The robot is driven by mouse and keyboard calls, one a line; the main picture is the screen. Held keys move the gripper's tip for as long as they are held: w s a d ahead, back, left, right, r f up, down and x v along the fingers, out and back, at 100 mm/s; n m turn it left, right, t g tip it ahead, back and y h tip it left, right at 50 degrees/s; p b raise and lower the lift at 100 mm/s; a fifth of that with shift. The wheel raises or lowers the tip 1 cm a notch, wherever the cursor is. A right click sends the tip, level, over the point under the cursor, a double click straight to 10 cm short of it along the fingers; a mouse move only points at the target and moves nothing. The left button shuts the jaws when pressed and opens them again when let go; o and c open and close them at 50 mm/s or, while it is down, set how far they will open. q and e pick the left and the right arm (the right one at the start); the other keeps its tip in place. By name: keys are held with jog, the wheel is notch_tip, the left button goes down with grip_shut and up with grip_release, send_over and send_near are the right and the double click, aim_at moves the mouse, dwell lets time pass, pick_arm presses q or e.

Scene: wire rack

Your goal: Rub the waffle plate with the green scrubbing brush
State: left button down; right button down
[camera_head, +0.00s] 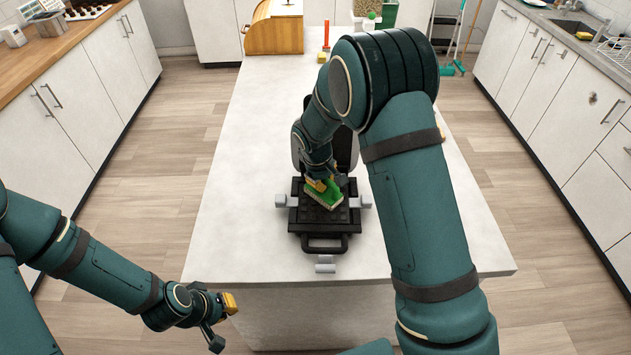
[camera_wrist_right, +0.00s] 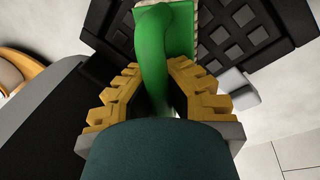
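The black waffle plate (camera_head: 311,218) lies on the white island counter, its grid also plain in the right wrist view (camera_wrist_right: 235,45). The green scrubbing brush (camera_head: 325,195) is on or just above the plate's grid; the small gap, if any, is hard to tell. My right gripper (camera_head: 323,184) is shut on the brush's handle. In the right wrist view its yellow fingers (camera_wrist_right: 153,95) sit on both sides of the green handle (camera_wrist_right: 165,45). My left gripper (camera_head: 222,318) hangs off the counter's left front edge, away from the plate; its fingers look spread and empty.
The waffle maker's dark raised lid (camera_head: 345,150) stands behind the plate, partly hidden by my right arm. Grey clamps hold the plate's sides and front. A wooden bread box (camera_head: 274,30) and a red-handled tool (camera_head: 325,40) stand far back. The counter's left side (camera_head: 245,170) is clear.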

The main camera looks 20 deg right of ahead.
aim_at(310, 187)
jog(key=shift+d+f, duration=0.1)
jog(key=shift+f, duration=0.05)
jog(key=shift+w+a+f+b, duration=0.1)
jog(key=shift+w+a+b, duration=0.2)
jog(key=shift+a, duration=0.65)
jog(key=shift+w+a+b, duration=0.15)
jog(key=shift+w+a, duration=0.15)
jog(key=shift+a, duration=0.65)
jog(key=shift+p+v, duration=0.65)
jog(key=shift+v, duration=0.35)
jog(key=shift+w+d+r+p, duration=0.15)
jog(key=shift+r+p, duration=0.95)
jog(key=shift+r, duration=0.9)
